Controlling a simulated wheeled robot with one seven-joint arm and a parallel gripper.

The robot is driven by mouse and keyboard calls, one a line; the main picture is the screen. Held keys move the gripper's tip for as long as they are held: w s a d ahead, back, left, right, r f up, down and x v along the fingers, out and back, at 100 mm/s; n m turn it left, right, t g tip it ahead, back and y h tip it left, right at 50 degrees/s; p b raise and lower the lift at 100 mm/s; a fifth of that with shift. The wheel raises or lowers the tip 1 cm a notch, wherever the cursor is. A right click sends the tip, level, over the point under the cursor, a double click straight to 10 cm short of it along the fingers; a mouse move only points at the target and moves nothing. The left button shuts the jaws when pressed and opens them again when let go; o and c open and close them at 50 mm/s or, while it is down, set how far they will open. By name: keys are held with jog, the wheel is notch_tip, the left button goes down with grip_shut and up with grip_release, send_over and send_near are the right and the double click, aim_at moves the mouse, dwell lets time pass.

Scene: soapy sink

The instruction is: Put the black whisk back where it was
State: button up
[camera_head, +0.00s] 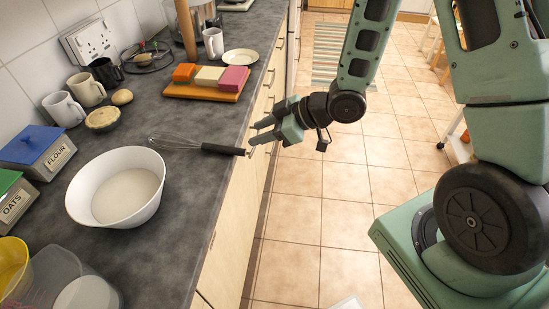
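The black whisk (222,149) has a black handle and a wire head. Its wire head points left over the dark worktop and its handle points right, with the handle's end at or just past the front edge. My gripper (253,133) is just beyond the handle's end, at the worktop's front edge. Its two fingers point left and stand apart, with nothing visible between them. The lower finger is close to the handle's end; I cannot tell whether they touch.
A white bowl (133,181) stands left of and nearer than the whisk. A board (206,93) with coloured blocks and a white plate (241,57) are farther back. Worktop around the whisk is clear.

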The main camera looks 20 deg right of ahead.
jog(key=s+a+r+m+g+h, duration=0.1)
jog(key=s+a+r+g+h, duration=0.1)
jog(key=s, duration=0.5)
jog(key=s+a+r+m+g+h, duration=0.1)
jog(key=s+r+g+h, duration=0.1)
jog(key=s+r, duration=0.3)
jog(key=s+a+r+m+g+h, duration=0.1)
jog(key=s+r+h, duration=0.3)
jog(key=s, duration=0.7)
jog(key=shift+s+a+g, duration=0.2)
jog(key=shift+a+g, duration=0.6)
jog(key=shift+g, duration=0.1)
jog(key=shift+o, duration=0.4)
